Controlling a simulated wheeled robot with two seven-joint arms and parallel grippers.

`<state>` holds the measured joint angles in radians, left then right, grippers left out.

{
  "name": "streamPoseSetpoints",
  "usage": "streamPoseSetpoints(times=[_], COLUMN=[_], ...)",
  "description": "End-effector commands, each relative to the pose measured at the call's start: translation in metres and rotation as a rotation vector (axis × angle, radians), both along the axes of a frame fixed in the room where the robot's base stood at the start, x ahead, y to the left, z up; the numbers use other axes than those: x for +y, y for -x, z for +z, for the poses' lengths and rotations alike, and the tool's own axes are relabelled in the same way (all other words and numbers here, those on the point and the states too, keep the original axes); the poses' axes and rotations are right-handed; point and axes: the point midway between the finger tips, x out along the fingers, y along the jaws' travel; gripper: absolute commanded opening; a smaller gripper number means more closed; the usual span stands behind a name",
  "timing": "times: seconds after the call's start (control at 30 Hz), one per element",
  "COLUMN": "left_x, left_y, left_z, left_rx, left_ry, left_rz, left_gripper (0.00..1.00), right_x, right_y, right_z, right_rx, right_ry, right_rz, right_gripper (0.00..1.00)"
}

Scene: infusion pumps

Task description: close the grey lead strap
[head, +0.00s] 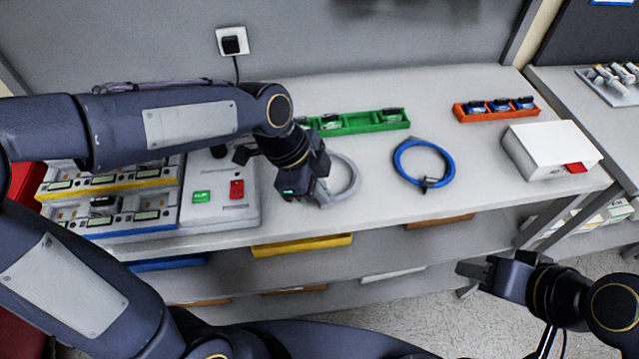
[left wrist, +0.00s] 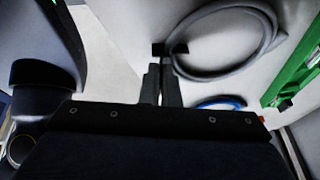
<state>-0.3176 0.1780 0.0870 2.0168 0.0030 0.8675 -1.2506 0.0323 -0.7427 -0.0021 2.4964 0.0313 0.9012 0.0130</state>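The grey lead (head: 354,187) lies coiled on the table and shows as a large loop in the left wrist view (left wrist: 274,30). Its strap (left wrist: 180,48) is a small dark piece at the near side of the loop; in the head view my left gripper hides it. My left gripper (head: 312,196) points down at the left side of the coil. In the left wrist view its fingers (left wrist: 161,68) are close together, with their tips at the strap; whether they grip it is unclear. My right gripper (head: 468,268) is off the table's front edge, away from the lead, and looks empty.
A blue coiled lead (head: 446,160) lies to the right. A green tray (head: 365,122) and an orange tray (head: 482,116) stand behind. A white box (head: 545,150) is at the right. A pump rack and a panel with green and red buttons (head: 236,190) are left.

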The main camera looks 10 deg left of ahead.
Motion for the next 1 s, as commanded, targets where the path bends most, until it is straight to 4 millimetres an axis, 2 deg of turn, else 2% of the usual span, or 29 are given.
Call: streamPoseSetpoints(times=[0.03,0.1,0.4,0.7,1.0], left_x=[0.0,0.0,0.0,-0.001,-0.001], left_y=[-0.002,-0.004,-0.011,-0.014,-0.014], left_z=[0.004,0.005,0.002,0.0,-0.001], left_rx=[0.04,0.094,0.288,0.382,0.395], left_ry=[-0.002,-0.005,-0.013,-0.019,-0.02], left_rz=[0.002,0.001,0.001,0.001,0.001], left_gripper=[0.0,0.0,0.0,0.0,0.0], right_x=[0.0,0.0,0.0,0.0,0.0], right_y=[0.0,0.0,0.0,0.0,0.0], right_z=[0.01,0.016,0.037,0.046,0.046], right_rx=[0.0,0.0,0.0,0.0,0.0], right_ry=[0.0,0.0,0.0,0.0,0.0], right_rz=[0.0,0.0,0.0,0.0,0.0], right_gripper=[0.36,0.36,0.36,0.36,0.36])
